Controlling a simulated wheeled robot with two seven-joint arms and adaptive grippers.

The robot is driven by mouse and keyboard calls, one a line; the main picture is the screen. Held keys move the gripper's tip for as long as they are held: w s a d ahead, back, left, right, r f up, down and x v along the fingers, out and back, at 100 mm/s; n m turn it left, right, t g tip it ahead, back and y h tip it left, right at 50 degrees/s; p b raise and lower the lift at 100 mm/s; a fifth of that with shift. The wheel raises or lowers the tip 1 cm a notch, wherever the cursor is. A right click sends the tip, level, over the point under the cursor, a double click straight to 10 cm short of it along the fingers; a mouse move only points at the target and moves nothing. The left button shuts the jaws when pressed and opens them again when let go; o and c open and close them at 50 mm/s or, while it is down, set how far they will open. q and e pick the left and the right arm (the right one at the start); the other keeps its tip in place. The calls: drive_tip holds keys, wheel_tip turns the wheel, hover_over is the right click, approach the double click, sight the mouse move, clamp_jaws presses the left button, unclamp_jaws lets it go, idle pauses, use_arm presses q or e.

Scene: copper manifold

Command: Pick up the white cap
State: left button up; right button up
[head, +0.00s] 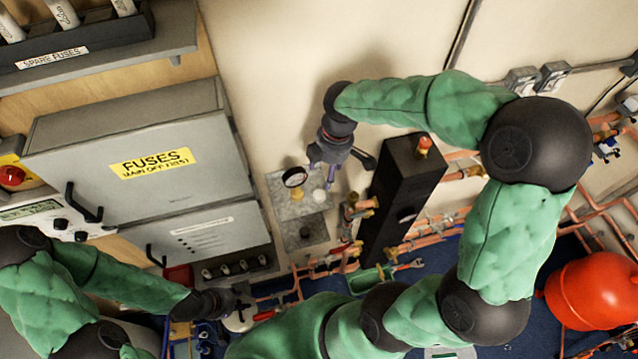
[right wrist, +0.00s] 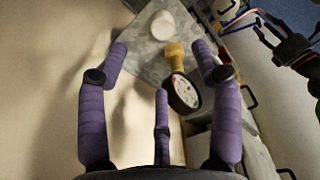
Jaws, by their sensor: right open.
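The white cap (head: 319,196) sits on a grey metal plate (head: 285,208) on the wall panel, just below my right gripper (head: 322,172) in the head view. In the right wrist view the cap (right wrist: 162,25) is a pale rounded disc, beyond the purple fingertips of my right gripper (right wrist: 160,52). My left gripper (head: 236,306) is low at the left, far from the cap. Its fingers are dark and small, and their opening is unclear.
A round gauge (head: 294,177) with a brass fitting (right wrist: 176,55) stands beside the cap. A tall black box (head: 400,195) and copper pipes are to the right. A grey fuse cabinet (head: 130,150) is at the left. The wall above is clear.

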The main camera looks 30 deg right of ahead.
hover_over(319, 193)
drive_tip(key=d, duration=0.1)
drive_tip(key=f, duration=0.5)
drive_tip(key=shift+s+d+f, duration=0.1)
drive_tip(key=shift+s+d, duration=0.05)
drive_tip(key=shift+s, duration=0.1)
drive_tip(key=shift+w+a+f+p, duration=0.1)
drive_tip(key=shift+a+f+p, duration=0.15)
drive_tip(key=shift+f, duration=0.6)
drive_tip(key=shift+w+a+f+p, duration=0.15)
drive_tip(key=shift+f+p, duration=0.1)
drive_tip(key=shift+f, duration=0.65)
drive_tip(key=shift+a+f+p, duration=0.2)
drive_tip(key=shift+f+p, duration=0.05)
drive_tip(key=shift+f, duration=0.6)
drive_tip(key=shift+s, duration=0.1)
drive_tip(key=c, duration=0.9)
